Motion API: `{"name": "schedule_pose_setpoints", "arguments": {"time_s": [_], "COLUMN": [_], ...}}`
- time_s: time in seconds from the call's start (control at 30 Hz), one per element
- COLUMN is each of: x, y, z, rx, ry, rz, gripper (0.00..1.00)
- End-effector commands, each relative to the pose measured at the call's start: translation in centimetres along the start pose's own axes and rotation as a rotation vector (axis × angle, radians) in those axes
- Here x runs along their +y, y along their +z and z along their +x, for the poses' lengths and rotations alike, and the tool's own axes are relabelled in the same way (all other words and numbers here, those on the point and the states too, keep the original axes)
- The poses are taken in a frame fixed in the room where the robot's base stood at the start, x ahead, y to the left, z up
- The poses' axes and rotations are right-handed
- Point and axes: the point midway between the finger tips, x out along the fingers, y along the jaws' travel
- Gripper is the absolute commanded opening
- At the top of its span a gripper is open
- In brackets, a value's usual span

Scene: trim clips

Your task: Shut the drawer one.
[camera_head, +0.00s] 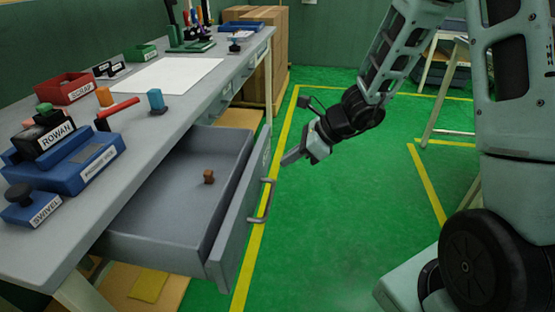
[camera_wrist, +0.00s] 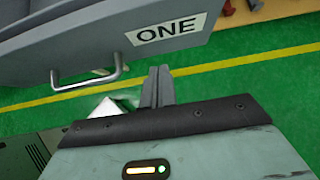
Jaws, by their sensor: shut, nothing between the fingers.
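The grey drawer (camera_head: 170,190) under the workbench stands pulled out, with a small brown piece (camera_head: 209,177) lying inside it. Its front carries a curved metal handle (camera_head: 262,202). In the wrist view the drawer front (camera_wrist: 80,40) shows a label reading ONE (camera_wrist: 167,34), with the handle (camera_wrist: 88,78) to the left of it. My gripper (camera_head: 290,157) is shut and empty, in the air to the right of the drawer front and above the handle. In the wrist view the closed fingers (camera_wrist: 158,82) lie just below the label and right of the handle, apart from both.
The workbench top (camera_head: 190,95) holds a red SCRAP bin (camera_head: 66,88), blue blocks (camera_head: 70,165), a white sheet (camera_head: 168,74) and tool stands. Cardboard boxes (camera_head: 265,50) stand behind the bench. The green floor (camera_head: 340,220) right of the drawer is clear, with yellow lines.

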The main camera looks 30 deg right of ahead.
Motion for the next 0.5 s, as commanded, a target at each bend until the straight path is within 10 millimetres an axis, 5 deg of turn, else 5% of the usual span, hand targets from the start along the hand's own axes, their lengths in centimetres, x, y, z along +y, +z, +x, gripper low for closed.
{"name": "schedule_pose_setpoints", "arguments": {"time_s": [0.2, 0.5], "x": [0.0, 0.0], "y": [2.0, 2.5], "z": [1.7, 2.0], "rx": [-0.001, -0.001], "ry": [0.001, -0.001], "rz": [-0.003, -0.002], "gripper": [0.0, 0.0]}}
